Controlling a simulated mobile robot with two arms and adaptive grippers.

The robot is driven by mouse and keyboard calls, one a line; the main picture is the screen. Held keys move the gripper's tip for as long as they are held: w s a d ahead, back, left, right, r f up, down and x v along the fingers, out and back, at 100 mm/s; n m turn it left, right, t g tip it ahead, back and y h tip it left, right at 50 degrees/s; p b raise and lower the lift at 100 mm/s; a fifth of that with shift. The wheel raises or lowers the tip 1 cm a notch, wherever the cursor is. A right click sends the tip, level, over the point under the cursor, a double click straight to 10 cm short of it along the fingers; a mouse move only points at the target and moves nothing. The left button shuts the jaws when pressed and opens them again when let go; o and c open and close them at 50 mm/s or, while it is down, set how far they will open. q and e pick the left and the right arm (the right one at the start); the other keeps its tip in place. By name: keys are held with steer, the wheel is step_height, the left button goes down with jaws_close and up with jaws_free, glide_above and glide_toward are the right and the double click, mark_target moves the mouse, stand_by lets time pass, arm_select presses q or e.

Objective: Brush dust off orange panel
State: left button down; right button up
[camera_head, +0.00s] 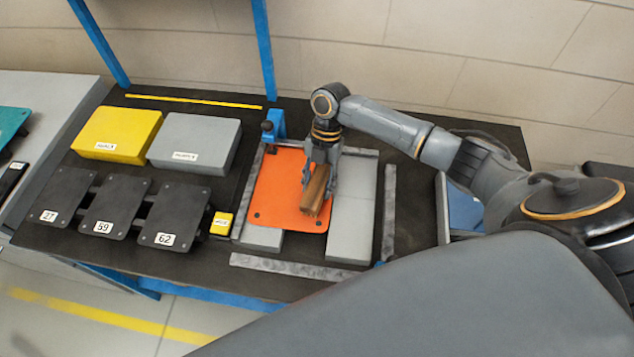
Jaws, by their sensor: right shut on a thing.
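The orange panel (276,193) lies flat on grey blocks near the middle of the dark workbench. My right gripper (322,168) points down over the panel's right side. It is shut on a wooden brush (316,191), whose brown block hangs below the fingers over the panel. I cannot tell whether its bristles touch the panel; they are hidden. No dust can be made out on the panel at this size. My left gripper is not in view.
A blue clamp (274,126) stands at the panel's back edge. Grey rails (290,272) frame the fixture. Left are a yellow box (117,133), a grey box (195,143), numbered black plates (116,206) and a small yellow block (222,223). A blue bin (464,209) is right.

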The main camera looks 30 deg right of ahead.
step_height(320, 180, up, 5)
steer(key=p, duration=0.4)
steer(key=shift+r, duration=1.5)
